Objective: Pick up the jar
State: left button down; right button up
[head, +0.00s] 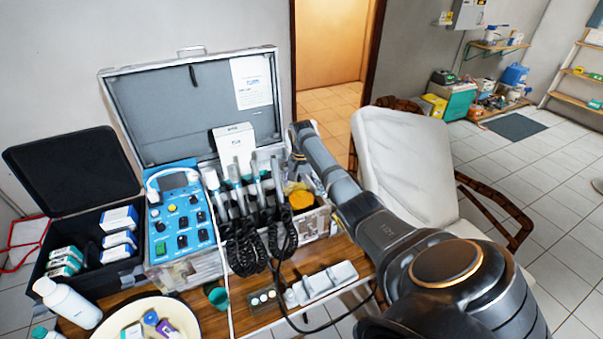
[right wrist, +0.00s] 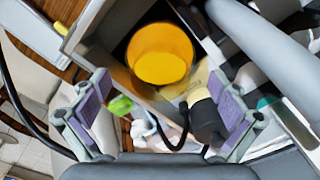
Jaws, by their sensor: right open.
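The jar seems to be the round orange-yellow container (head: 301,199) standing in the right-hand compartment of the open metal case. It also shows in the right wrist view (right wrist: 160,55), near the top middle, inside a box-like compartment. My right gripper (right wrist: 163,115) is open, its two purple-padded fingers apart with the jar beyond them and nothing held. In the head view my right arm reaches in over the case's right end, and the gripper itself is largely hidden there. My left gripper is not in view.
The metal case (head: 182,273) also holds a blue control unit (head: 180,225) and several handpieces with coiled black cords. A dark-tipped item (right wrist: 207,120) sits close to my right finger. A white chair (head: 405,165) stands right of the table. A round plate (head: 105,325) lies front left.

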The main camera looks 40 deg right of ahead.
jog(key=shift+f, duration=0.85)
jog(key=c, duration=1.2)
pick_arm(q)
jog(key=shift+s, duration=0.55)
pick_arm(e)
jog(key=shift+s+r, duration=0.1)
jog(key=shift+s, duration=0.05)
grip_shut()
